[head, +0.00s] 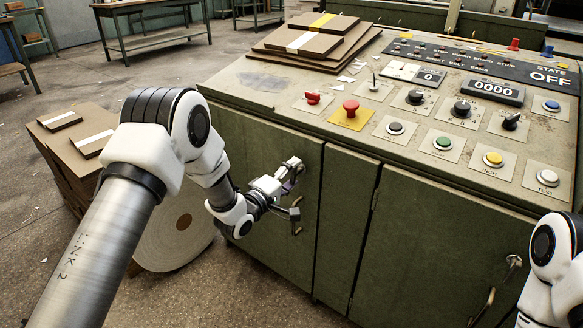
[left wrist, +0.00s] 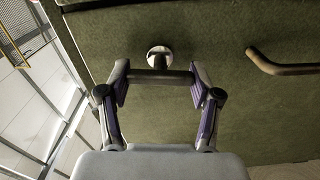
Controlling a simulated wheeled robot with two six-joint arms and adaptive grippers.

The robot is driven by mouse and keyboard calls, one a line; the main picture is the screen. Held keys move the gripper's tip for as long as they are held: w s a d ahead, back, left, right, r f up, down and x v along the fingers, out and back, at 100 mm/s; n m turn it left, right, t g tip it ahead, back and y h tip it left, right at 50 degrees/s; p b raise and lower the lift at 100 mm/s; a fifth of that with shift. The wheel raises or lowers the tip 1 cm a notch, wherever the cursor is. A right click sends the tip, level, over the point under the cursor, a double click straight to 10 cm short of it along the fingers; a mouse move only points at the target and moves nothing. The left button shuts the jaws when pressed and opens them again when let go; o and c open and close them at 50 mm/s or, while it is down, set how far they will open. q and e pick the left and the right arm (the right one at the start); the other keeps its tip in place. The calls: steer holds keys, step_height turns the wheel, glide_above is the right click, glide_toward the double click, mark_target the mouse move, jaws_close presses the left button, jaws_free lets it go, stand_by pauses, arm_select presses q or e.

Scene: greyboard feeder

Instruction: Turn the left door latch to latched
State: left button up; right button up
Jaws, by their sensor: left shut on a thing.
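The left door (head: 262,150) of the green cabinet is closed. Its latch shows best in the left wrist view, as a round metal base with a dark crossbar (left wrist: 160,76). My left gripper (head: 292,170) is at the upper right part of this door. In the left wrist view its two fingers (left wrist: 160,90) are closed on the two ends of the crossbar. In the head view the gripper mostly hides the latch, and I cannot tell its turn there. My right arm shows at the right edge, but its gripper is out of view.
A curved door handle (left wrist: 284,62) is beside the latch. The right door (head: 425,245) has its own latch (head: 514,261) and handle. The console on top carries buttons, knobs and a display reading OFF (head: 550,78). A greyboard stack and white roll (head: 175,240) stand left of the cabinet.

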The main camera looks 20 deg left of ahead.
arm_select(q)
steer(key=shift+n+p, duration=0.3)
steer(key=shift+n, duration=0.3)
steer(key=o, duration=1.2)
steer(key=shift+w, duration=0.1)
steer(key=shift+c, duration=0.2)
steer(key=v, duration=1.2)
steer(key=shift+f, duration=0.1)
